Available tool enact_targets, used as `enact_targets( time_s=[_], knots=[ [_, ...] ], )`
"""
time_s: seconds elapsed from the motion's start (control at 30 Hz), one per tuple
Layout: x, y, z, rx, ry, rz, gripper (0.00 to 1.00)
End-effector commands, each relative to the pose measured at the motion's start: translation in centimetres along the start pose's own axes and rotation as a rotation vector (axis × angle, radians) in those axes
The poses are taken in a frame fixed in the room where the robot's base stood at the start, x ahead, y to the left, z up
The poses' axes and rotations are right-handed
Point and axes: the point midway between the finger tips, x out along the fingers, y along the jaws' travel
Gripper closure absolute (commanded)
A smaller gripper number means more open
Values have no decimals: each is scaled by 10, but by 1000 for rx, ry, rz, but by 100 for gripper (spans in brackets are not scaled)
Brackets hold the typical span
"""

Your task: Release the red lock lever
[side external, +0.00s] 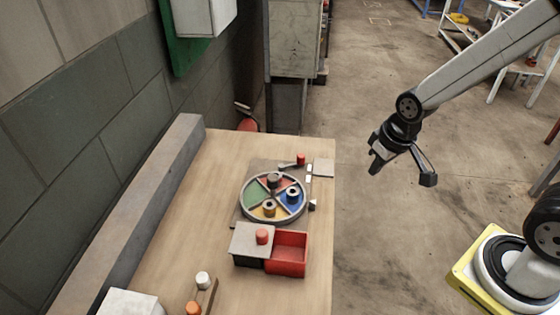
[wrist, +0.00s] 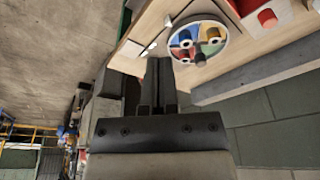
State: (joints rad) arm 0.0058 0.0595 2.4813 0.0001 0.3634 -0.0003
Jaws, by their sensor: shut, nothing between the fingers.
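A small red knob on a grey lever (side external: 301,159), which looks like the lock lever, stands at the far edge of the plate beside the round dial (side external: 244,206). The dial has green, red, blue and yellow sectors with several short cylinders on it. The dial also shows at the top of the wrist view (wrist: 224,33); I cannot make out the lever there clearly. My gripper (side external: 376,166) is shut and empty. It hangs in the air to the right of the table, apart from the lever. Its fingers (wrist: 158,62) also show in the wrist view.
A grey-lidded box with a red knob (side external: 263,236) and an open red tray (side external: 290,262) stand in front of the dial. A white and an orange peg (side external: 194,307) stand at the near left. A grey ledge (side external: 150,195) runs along the wall side. Bare floor lies right of the table.

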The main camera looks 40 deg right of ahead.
Motion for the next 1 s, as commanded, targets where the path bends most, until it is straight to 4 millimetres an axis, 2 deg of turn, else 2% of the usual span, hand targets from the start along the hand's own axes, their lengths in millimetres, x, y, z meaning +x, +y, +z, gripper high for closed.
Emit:
enact_targets(
  time_s=[0.47, 1.0],
  knots=[
    [28, 10, -98, 24, 21, 6, 100],
    [79, 29, -198, 51, 48, 14, 100]
  ],
)
